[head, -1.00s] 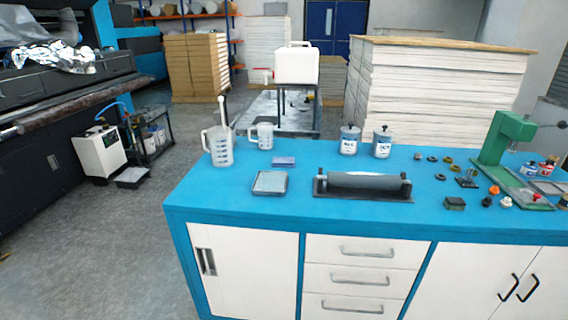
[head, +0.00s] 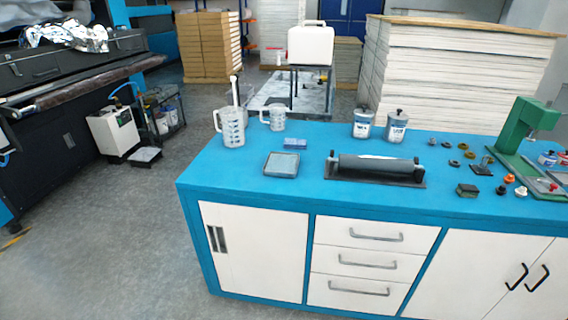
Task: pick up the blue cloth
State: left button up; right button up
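A small flat blue item (head: 295,143), which looks like the folded blue cloth, lies on the blue worktop (head: 225,180) in the head view. It is just behind a shallow grey tray (head: 282,164) and left of a dark roller on a base (head: 378,168). It is too small in the picture to tell its material. Neither of my grippers is in view.
Two measuring jugs, the larger one (head: 231,128) at the left, stand behind the cloth. Two labelled tins (head: 363,124) stand at the back. A green press (head: 525,130) and several small parts are at the right. The worktop's front left is bare.

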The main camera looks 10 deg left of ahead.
aim_at(293, 143)
jog(key=u, duration=1.65)
jog(key=i, duration=1.4)
jog(key=z, duration=2.6)
